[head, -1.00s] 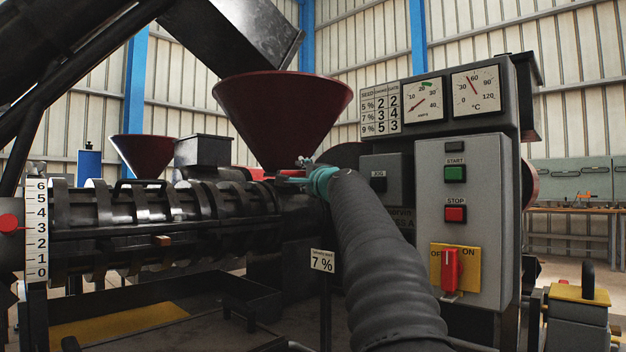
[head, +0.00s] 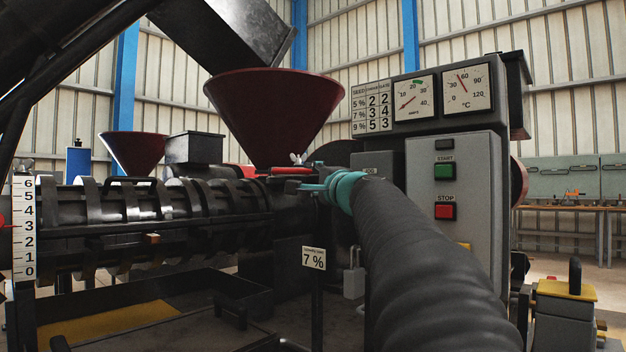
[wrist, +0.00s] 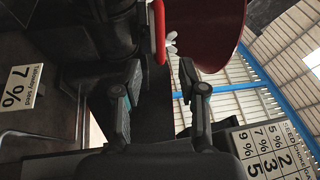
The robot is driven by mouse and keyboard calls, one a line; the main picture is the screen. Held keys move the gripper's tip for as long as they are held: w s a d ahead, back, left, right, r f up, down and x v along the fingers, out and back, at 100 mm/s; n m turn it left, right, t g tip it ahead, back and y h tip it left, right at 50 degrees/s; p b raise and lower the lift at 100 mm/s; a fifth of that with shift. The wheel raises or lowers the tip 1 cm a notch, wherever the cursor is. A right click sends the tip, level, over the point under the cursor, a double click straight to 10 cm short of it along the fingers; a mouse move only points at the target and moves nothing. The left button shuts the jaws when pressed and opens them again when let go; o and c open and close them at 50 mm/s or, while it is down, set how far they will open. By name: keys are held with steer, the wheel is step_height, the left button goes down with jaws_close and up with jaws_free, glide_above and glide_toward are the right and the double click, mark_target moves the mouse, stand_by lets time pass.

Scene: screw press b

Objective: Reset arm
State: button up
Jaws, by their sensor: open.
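My gripper (head: 308,190) is teal, at the end of my grey sleeved arm, in front of the press below the dark red hopper (head: 270,105). In the wrist view my gripper (wrist: 158,95) has its two dark fingers apart with nothing between them. Beyond the fingers a red handle (wrist: 159,30) shows, with a pale wing nut (wrist: 171,42) beside it and the hopper (wrist: 205,35) to its right. In the head view the red handle (head: 291,171) lies just behind and above my gripper; I cannot tell whether they touch.
The control box (head: 460,230) with green START and red STOP buttons stands right of my arm. My arm hides most of its lower switch. A 7 % sign (head: 314,258) stands below my gripper. The ribbed press barrel (head: 150,215) and number scale (head: 24,228) are at left.

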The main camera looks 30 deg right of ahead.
stand_by(0.3)
steer(key=s+a+f+n+g+y, duration=0.2)
steer(key=s+a+f+n+g, duration=0.3)
steer(key=a+f, duration=0.6)
steer(key=s+a+f+n+g+y, duration=0.25)
steer(key=s+a+f+n, duration=0.3)
steer(key=a+f, duration=0.5)
steer(key=s+f+n+g+h, duration=0.1)
steer(key=s+f+n+g, duration=0.2)
steer(key=s+f, duration=0.7)
steer(key=s+f+n+g+h, duration=0.2)
steer(key=s+f+n+g, duration=0.2)
steer(key=s+f, duration=0.7)
step_height(320, 180, down, 5)
steer(key=shift+d+r+n, duration=0.1)
steer(key=shift+d+n, duration=0.05)
steer(key=shift+n, duration=0.2)
steer(key=shift+s+h, duration=0.15)
steer(key=shift+h, duration=0.1)
